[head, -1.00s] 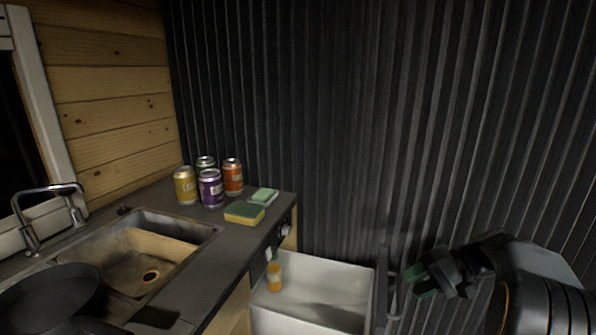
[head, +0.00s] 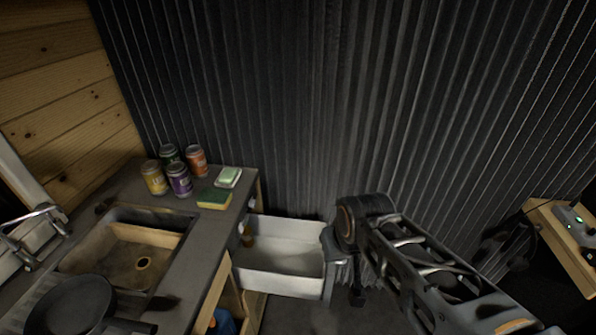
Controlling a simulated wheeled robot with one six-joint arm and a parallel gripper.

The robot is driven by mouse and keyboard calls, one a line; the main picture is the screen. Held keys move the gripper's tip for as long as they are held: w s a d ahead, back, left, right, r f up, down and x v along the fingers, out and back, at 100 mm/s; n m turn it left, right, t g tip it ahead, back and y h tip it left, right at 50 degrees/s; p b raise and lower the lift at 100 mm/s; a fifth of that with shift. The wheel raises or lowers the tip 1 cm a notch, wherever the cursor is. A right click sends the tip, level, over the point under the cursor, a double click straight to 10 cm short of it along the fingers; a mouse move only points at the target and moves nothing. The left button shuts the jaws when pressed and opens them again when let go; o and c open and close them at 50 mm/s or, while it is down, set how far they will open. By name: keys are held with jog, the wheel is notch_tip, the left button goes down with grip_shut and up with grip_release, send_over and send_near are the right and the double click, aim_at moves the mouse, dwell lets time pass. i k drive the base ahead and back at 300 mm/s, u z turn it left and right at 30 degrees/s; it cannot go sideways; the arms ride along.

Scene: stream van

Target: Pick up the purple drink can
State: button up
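The purple drink can (head: 179,180) stands upright on the dark counter (head: 205,225), left of centre in the head view. It is at the front of a tight cluster with a yellow can (head: 154,178), a green can (head: 169,155) and an orange can (head: 197,161). The green can is partly hidden behind the others. My arm reaches in from the lower right, well to the right of the cans. I cannot make out my gripper or its fingers in this view. Nothing of mine touches the cans.
A yellow-green sponge (head: 214,198) and a pale green soap bar in a dish (head: 229,177) lie right of the cans. The sink (head: 120,250) and a dark pan (head: 68,305) are in front. Ribbed wall stands behind.

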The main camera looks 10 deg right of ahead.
aim_at(178, 173)
jog(key=u, duration=1.35)
jog(key=k, duration=0.9)
jog(key=z, duration=1.5)
jog(key=i, duration=0.4)
jog(key=u, duration=0.15)
jog(key=k, duration=0.45)
jog(key=z, duration=0.15)
jog(key=i, duration=0.3)
jog(key=u, duration=1.25)
jog(key=i, duration=1.05)
jog(key=u, duration=1.3)
